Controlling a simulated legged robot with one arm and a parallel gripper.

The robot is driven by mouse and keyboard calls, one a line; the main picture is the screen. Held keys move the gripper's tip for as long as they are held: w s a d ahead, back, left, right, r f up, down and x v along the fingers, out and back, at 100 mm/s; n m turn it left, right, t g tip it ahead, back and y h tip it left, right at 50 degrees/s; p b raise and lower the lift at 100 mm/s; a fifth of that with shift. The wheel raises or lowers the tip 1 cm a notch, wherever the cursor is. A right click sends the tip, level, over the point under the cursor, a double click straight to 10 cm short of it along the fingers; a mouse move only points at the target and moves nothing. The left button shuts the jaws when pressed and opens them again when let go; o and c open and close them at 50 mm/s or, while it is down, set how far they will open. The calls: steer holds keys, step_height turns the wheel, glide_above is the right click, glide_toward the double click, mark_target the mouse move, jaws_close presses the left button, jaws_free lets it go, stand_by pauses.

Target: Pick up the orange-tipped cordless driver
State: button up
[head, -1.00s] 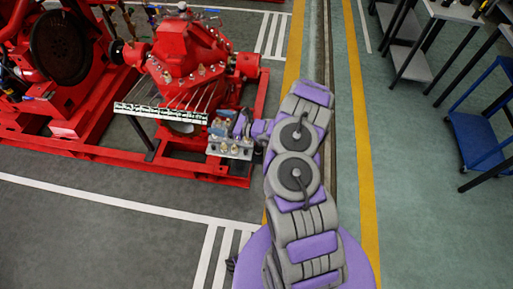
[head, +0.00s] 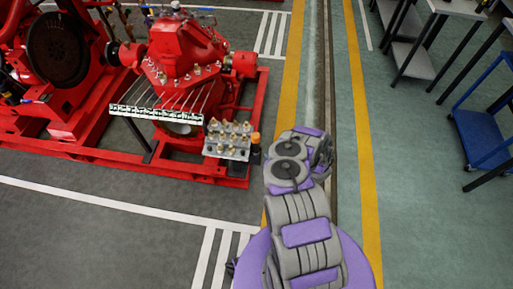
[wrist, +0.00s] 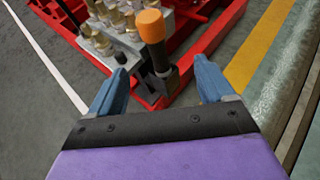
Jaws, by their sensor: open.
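The orange-tipped cordless driver (head: 256,142) stands at the right end of the grey fittings block on the red pump frame. In the wrist view the driver (wrist: 155,40) is upright, with its orange end toward the camera and a dark body below. My gripper (wrist: 160,82) is open and empty, with one blue finger to each side of the driver in the picture. The driver lies beyond the fingertips, and I see no contact. In the head view my gripper is hidden behind my arm.
The grey block (head: 227,147) with several brass fittings is close beside the driver. The red pump (head: 183,60) and its base frame (head: 215,172) stand behind and around it. A blue cart (head: 480,135) is at the right. The floor in front is clear.

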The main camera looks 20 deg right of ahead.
steer(key=b, duration=0.2)
glide_toward(259, 140)
steer(key=x, duration=0.4)
steer(key=shift+w+a+f, duration=0.1)
steer(key=shift+a+f, duration=0.1)
steer(key=shift+f, duration=0.35)
steer(key=shift+w+f, duration=0.1)
steer(key=shift+w, duration=0.15)
steer(key=shift+w+d+f, duration=0.1)
steer(key=shift+w, duration=0.15)
steer(key=b+x, duration=0.1)
steer(key=x, duration=0.3)
steer(key=shift+w+b, duration=0.25)
steer(key=shift+b, duration=0.15)
steer(key=shift+w+a+r, duration=0.2)
steer(key=shift+a, duration=0.25)
steer(key=shift+d, duration=0.35)
steer(key=c, duration=0.5)
steer(key=shift+a, duration=0.25)
steer(key=c, duration=0.6)
steer(key=shift+d, duration=0.1)
jaws_close()
